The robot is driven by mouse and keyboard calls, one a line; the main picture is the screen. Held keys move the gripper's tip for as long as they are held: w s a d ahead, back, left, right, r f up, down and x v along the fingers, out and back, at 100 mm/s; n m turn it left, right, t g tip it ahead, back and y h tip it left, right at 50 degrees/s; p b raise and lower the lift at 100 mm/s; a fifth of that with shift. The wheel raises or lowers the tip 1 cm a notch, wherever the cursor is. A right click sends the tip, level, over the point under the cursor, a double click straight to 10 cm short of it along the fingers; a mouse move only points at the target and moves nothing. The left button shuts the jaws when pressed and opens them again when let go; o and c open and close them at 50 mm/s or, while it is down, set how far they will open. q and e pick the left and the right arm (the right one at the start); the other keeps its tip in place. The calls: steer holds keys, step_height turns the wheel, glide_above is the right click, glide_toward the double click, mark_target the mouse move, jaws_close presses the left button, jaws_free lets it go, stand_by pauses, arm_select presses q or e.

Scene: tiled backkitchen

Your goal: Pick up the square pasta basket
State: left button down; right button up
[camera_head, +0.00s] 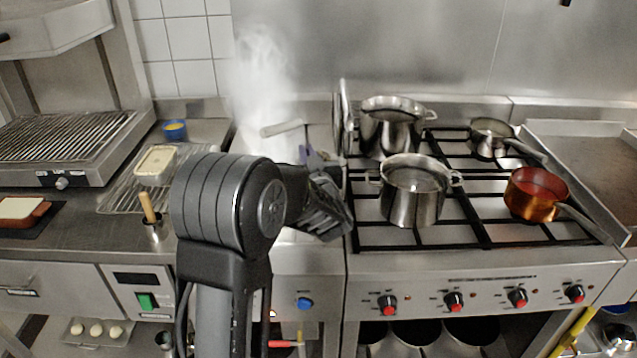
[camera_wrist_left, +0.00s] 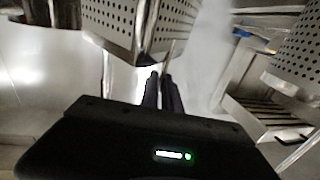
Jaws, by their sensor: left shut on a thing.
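My left gripper (camera_head: 325,205) is in front of the steaming pasta cooker, left of the stove; my own arm hides much of the cooker. In the left wrist view, my left gripper (camera_wrist_left: 163,92) has its dark fingers close together. They are shut at the metal handle part of a perforated steel basket with a corner edge, the square pasta basket (camera_wrist_left: 120,20). The exact contact is hard to see. A second perforated basket (camera_wrist_left: 298,60) is at the right of that view. A pale handle (camera_head: 282,128) shows in the steam. My right gripper is not in view.
On the stove stand two steel pots (camera_head: 414,190) (camera_head: 392,125), a small saucepan (camera_head: 490,138) and a copper pan (camera_head: 536,193). To the left are a wire rack (camera_head: 120,200) with a pale tub (camera_head: 156,163), a blue container (camera_head: 175,130) and a grill (camera_head: 60,140).

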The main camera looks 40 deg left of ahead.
mark_target(307, 140)
arm_select(q)
steer(key=shift+r, duration=0.25)
stand_by(0.4)
steer(key=shift+r, duration=1.6)
steer(key=b+v, duration=0.2)
steer(key=v, duration=1.6)
steer(key=shift+a+f+b, duration=0.1)
steer(key=shift+b, duration=0.2)
